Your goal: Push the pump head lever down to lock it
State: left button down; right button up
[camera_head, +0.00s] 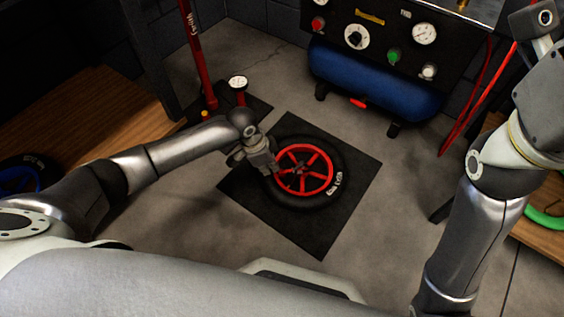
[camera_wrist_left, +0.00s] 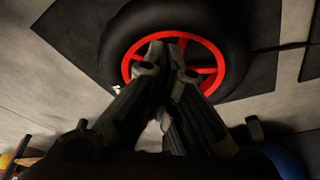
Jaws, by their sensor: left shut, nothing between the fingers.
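A wheel with a black tyre (camera_head: 324,193) and red spoked rim (camera_head: 317,153) lies flat on a dark mat on the floor. My left gripper (camera_head: 275,172) is over the rim's left side. In the left wrist view the two fingertips (camera_wrist_left: 165,68) are close together in front of the red rim (camera_wrist_left: 200,48), with nothing seen between them. The pump head and its lever cannot be made out; the gripper hides part of the rim. The red floor pump (camera_head: 198,60) with a white gauge (camera_head: 238,82) stands behind the wheel. My right gripper is not clearly in view.
A blue compressor (camera_head: 370,85) with a control panel stands at the back. A wooden bench (camera_head: 80,110) is at the left. Red hoses hang at the right.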

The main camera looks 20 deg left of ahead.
pick_arm(q)
jog(key=shift+s+a, duration=0.1)
dwell(0.3)
jog(key=v, duration=1.2)
